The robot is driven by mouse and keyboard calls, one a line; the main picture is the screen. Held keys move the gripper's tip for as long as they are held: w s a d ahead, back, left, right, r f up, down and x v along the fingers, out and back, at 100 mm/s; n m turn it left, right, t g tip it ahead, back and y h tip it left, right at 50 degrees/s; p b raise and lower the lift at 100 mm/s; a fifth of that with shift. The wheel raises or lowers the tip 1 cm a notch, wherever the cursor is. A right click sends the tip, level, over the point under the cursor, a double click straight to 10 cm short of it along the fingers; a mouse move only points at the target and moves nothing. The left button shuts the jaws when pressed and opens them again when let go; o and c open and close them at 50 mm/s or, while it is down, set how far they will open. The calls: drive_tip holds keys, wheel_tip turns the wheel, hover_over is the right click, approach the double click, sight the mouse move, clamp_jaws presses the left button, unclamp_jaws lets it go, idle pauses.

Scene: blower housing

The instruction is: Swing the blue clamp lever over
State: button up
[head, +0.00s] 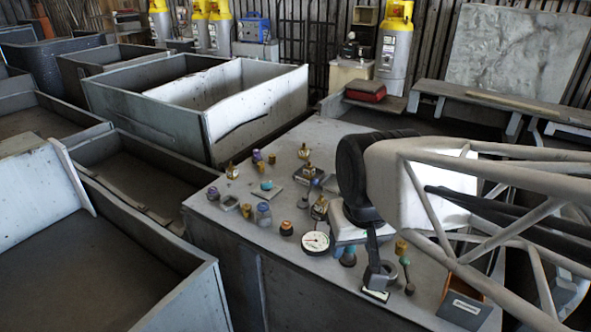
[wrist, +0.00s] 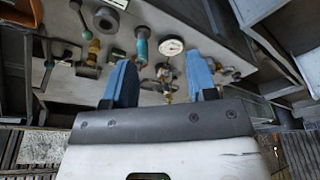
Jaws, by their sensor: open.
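My gripper (wrist: 159,62) is open in the wrist view, with two blue fingers apart and nothing visible held between them. A teal-blue upright handle (wrist: 142,45) stands on the bench just beyond the gap, nearer the left finger; it looks apart from both. It is the most lever-like blue part, but I cannot tell for sure that it is the clamp lever. In the head view, the teal-blue handle (head: 348,256) shows partly below my white hand, beside the round gauge (head: 315,241). The fingertips are not clear there.
The grey bench top (head: 300,215) carries several brass, purple and blue knobs.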

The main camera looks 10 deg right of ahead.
drive_tip(key=w+r+m, duration=0.1)
drive_tip(key=w, duration=1)
drive_tip(key=m+g+y, duration=0.1)
drive_tip(key=m+y, duration=0.1)
drive_tip(key=m, duration=0.3)
hover_over(315, 180)
drive_tip(key=s+d, duration=0.1)
drive_tip(key=s+d+f+x, duration=0.1)
drive_tip(key=d+x, duration=0.1)
drive_tip(key=x, duration=0.8)
drive_tip(key=shift+x, duration=3.85)
drive_tip(key=shift+s+d, duration=0.1)
drive_tip(key=shift+s, duration=0.05)
clamp_jaws()
